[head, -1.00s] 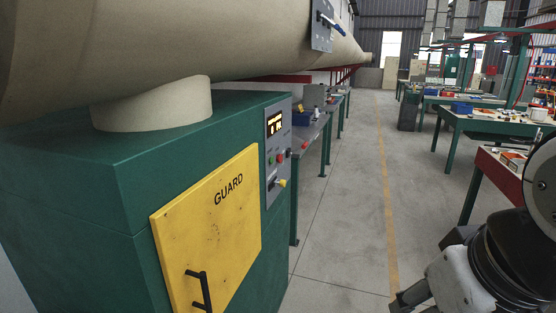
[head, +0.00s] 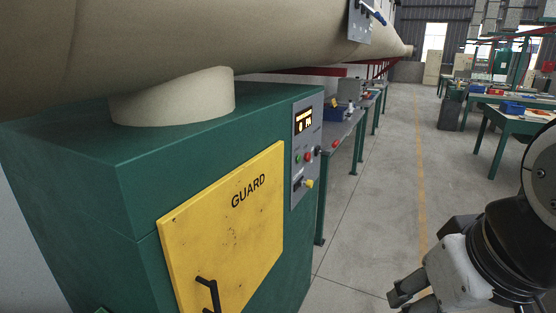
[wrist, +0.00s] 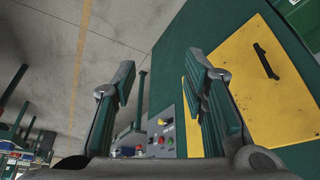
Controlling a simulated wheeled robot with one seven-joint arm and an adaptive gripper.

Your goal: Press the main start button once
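A grey control panel (head: 305,150) is on the right end of the green machine's front, beside the yellow guard door. It has a lit display, a green button (head: 298,160), a red button (head: 307,157), a dark knob and a yellow knob (head: 309,184). The labels are too small to read, so I cannot tell which is the main start button. In the wrist view the panel (wrist: 157,133) shows low between my fingers, with the green button (wrist: 170,141) visible. My gripper (wrist: 160,72) is open and empty, to the right of the panel in the head view (head: 402,297), apart from it.
The yellow guard door (head: 225,230) has a black handle (head: 209,293). A large beige duct (head: 200,40) runs overhead. A workbench (head: 350,130) stands past the machine. The concrete aisle (head: 385,190) is clear; green tables (head: 510,125) stand at the right.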

